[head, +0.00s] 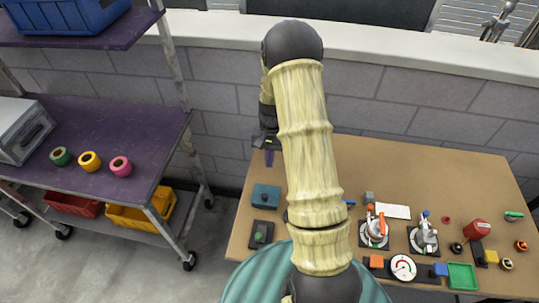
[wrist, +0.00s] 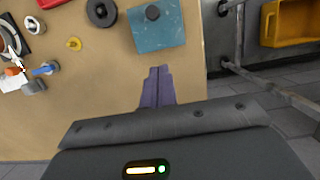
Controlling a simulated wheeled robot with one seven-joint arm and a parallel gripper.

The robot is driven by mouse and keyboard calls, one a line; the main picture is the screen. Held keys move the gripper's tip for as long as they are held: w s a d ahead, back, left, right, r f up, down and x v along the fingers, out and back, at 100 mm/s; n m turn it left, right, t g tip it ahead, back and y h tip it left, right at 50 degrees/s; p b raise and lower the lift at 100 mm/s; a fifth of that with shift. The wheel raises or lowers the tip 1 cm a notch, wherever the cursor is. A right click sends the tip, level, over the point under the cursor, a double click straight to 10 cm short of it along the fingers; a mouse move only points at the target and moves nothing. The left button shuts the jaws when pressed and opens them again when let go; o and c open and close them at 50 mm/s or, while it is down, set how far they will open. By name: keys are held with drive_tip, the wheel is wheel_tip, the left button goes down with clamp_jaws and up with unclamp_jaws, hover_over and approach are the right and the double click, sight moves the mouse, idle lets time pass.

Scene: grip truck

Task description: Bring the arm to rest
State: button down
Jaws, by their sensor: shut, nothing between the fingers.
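My arm rises in the middle of the head view, bends at the top and hangs over the left part of the brown table (head: 350,165). My gripper (head: 269,158) points down there, partly hidden behind my arm. In the wrist view my gripper (wrist: 159,72) shows its two purple fingers pressed together with nothing between them. They are over bare table, just below a teal square block (wrist: 155,28) in that picture.
The teal block (head: 266,197) and a dark box (head: 262,234) stand at the table's left. Several small parts, clamps, a gauge (head: 403,267) and a green tray (head: 462,276) fill the right. A cart (head: 100,120) with tape rolls and bins stands left.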

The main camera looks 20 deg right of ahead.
drive_tip(key=shift+v, duration=1.3)
drive_tip(key=shift+w, duration=0.1)
drive_tip(key=s+a+r+n+t+h, duration=0.1)
drive_tip(key=s+a+r+n+t, duration=0.4)
drive_tip(key=s+a+r, duration=0.4)
drive_tip(key=s+r+n, duration=0.1)
drive_tip(key=s+r, duration=0.3)
drive_tip(key=s, duration=0.2)
drive_tip(key=shift+a+r+n+h, duration=0.2)
drive_tip(key=shift+r+n+h, duration=0.1)
drive_tip(key=shift+r+n, duration=0.1)
drive_tip(key=shift+d, duration=0.1)
